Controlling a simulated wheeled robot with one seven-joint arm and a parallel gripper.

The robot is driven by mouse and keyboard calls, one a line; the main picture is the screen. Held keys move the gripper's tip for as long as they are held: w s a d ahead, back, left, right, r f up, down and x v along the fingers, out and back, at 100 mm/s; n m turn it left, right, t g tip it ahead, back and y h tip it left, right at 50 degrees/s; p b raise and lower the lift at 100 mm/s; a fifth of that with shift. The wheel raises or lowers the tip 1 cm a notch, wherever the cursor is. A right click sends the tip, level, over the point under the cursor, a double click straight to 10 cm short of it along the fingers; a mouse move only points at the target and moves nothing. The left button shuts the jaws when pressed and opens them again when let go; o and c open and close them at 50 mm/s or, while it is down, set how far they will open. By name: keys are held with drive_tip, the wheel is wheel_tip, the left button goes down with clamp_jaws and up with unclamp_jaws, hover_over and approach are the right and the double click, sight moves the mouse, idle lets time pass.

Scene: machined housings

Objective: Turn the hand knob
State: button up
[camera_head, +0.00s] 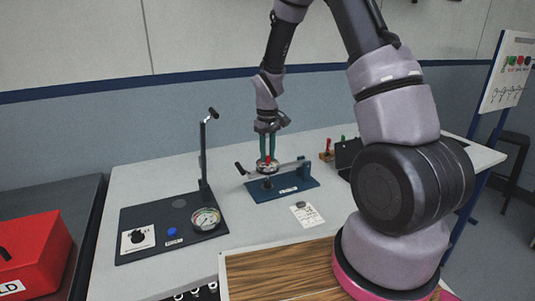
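My gripper (267,157) points straight down over the blue fixture in the middle of the table. Its two green fingers stand apart, with a small red part between or just behind their tips. Below the tips is a small round piece (267,167) on the fixture; it is partly hidden, and whether the fingers touch it is too small to tell. A black knob (138,237) sits on a white dial plate on the black board at the left, well away from my gripper. I cannot tell which of these is the hand knob.
The blue fixture (290,188) carries a metal bar with a black-ended lever at its left. The black board (165,246) holds a gauge (206,219), a blue button and a tall post. A paper card (307,214) lies in front. A red box (33,254) stands left.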

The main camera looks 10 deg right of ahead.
drive_tip(key=o, duration=0.3)
drive_tip(key=shift+o, duration=0.2)
drive_tip(key=shift+r, duration=0.1)
wheel_tip(320, 180, up, 11)
drive_tip(key=shift+f, duration=0.2)
drive_tip(key=shift+r, duration=0.1)
drive_tip(key=s+d+r+m+t+y, duration=0.1)
drive_tip(key=s+d+r+m+t, duration=0.1)
drive_tip(key=s+r, duration=0.45)
drive_tip(key=s+d+r+m+t, duration=0.2)
drive_tip(key=s+r, duration=0.2)
drive_tip(key=r, duration=0.5)
drive_tip(key=s+d+r+m+t+y, duration=0.1)
drive_tip(key=s+r+m+t, duration=0.2)
drive_tip(key=s, duration=1)
drive_tip(key=shift+s+d+r+m, duration=0.35)
drive_tip(key=shift+r+m, duration=0.35)
drive_tip(key=shift+r, duration=0.75)
drive_tip(key=shift+w, duration=0.1)
